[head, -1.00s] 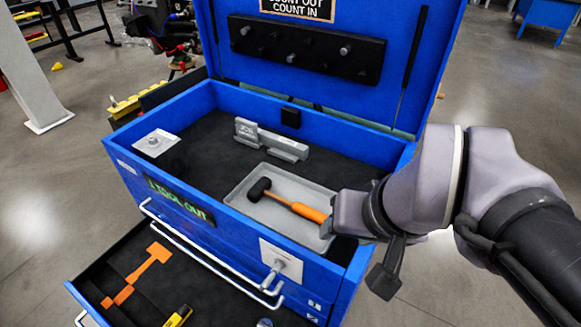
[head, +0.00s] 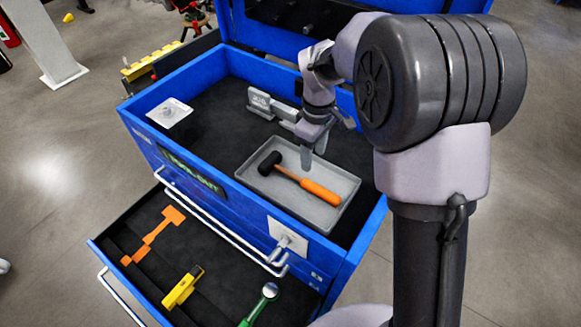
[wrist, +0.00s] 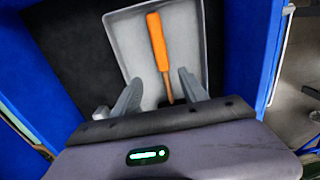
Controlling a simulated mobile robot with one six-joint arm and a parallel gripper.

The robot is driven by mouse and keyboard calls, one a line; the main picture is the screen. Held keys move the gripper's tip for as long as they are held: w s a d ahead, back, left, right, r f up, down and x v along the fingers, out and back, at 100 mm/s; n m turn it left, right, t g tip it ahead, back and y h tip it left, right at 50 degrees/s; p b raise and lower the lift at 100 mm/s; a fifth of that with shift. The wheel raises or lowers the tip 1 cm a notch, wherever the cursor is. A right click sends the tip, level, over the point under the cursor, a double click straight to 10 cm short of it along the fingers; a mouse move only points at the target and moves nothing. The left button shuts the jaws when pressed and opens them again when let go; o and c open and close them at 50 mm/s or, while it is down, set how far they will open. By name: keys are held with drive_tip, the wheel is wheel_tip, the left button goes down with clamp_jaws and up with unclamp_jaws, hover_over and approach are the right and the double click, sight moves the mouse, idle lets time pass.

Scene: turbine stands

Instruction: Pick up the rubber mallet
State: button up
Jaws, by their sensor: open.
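The rubber mallet (head: 302,180) has a black head and an orange handle. It lies in a shallow grey tray (head: 255,186) inside the blue tool chest. In the head view its head is at the left of the tray and its handle points to the lower right. My gripper (head: 306,163) is above the tray, over the part of the mallet near its head. In the wrist view the open fingers of my gripper (wrist: 160,88) stand on either side of the handle (wrist: 157,40), with nothing between them touching.
A grey block-like fixture (head: 262,103) stands behind the tray, and a light square plate (head: 169,112) lies at the chest's left. The chest's blue walls (head: 335,250) surround the tray. An open drawer (head: 215,290) below holds a yellow tool (head: 183,287) and an orange piece (head: 160,230).

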drive_tip(key=b, duration=0.2)
hover_over(308, 182)
drive_tip(key=f, duration=0.6)
drive_tip(key=shift+w+d+f, duration=0.15)
drive_tip(key=shift+d+f, duration=0.1)
drive_tip(key=shift+d, duration=0.1)
drive_tip(key=f, duration=0.2)
drive_tip(key=f+b, duration=0.2)
drive_tip(key=f, duration=0.1)
drive_tip(key=shift+a+f, duration=0.3)
drive_tip(key=shift+a, duration=0.05)
drive_tip(key=shift+r, duration=0.15)
drive_tip(key=shift+s, duration=0.2)
clamp_jaws()
